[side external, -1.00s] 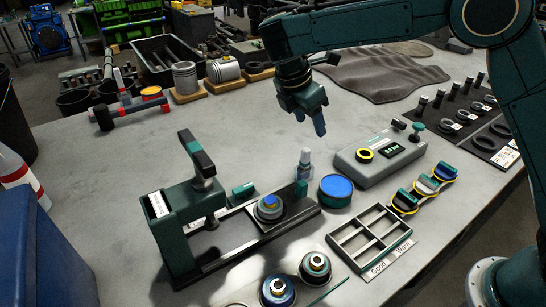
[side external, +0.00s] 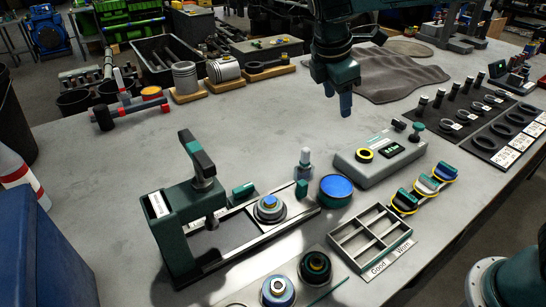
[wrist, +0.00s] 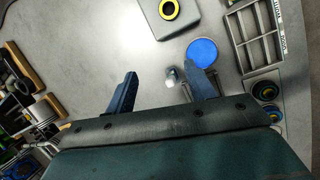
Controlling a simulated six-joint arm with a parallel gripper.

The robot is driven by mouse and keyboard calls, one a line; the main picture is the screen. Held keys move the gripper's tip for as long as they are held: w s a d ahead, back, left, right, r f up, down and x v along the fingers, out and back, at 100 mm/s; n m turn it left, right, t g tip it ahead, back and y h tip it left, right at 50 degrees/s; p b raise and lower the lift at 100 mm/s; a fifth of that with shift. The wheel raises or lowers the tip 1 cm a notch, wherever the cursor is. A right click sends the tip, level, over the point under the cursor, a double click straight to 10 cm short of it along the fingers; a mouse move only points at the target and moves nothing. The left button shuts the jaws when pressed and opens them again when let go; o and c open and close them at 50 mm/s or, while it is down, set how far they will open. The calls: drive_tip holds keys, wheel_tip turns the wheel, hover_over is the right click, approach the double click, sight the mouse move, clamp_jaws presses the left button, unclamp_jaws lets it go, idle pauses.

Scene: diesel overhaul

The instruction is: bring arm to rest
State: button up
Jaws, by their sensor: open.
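My gripper (side external: 338,98) hangs fingers down, high above the back middle of the grey workbench (side external: 262,135). In the wrist view its two blue fingers (wrist: 165,92) stand apart with nothing between them. My arm reaches in from the top of the side view. The bench surface below the fingers is clear.
In front stand a green press fixture (side external: 185,215), a blue-lidded tin (side external: 336,188), a small bottle (side external: 305,163), a grey gauge box (side external: 380,155) and a Good/Worn tray (side external: 370,240). Pistons (side external: 186,77) and a dark mat (side external: 400,75) lie behind.

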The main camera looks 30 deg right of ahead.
drive_tip(key=s+d+r+m+t+y, duration=0.1)
drive_tip(key=s+d+r+m, duration=0.35)
drive_tip(key=s, duration=0.25)
drive_tip(key=s+d+f+m+t+y, duration=0.1)
drive_tip(key=s+m, duration=0.9)
drive_tip(key=s, duration=1)
drive_tip(key=f+t+y, duration=0.1)
drive_tip(key=t, duration=0.1)
drive_tip(key=shift+s+t+y, duration=0.2)
drive_tip(key=shift+t+y, duration=0.2)
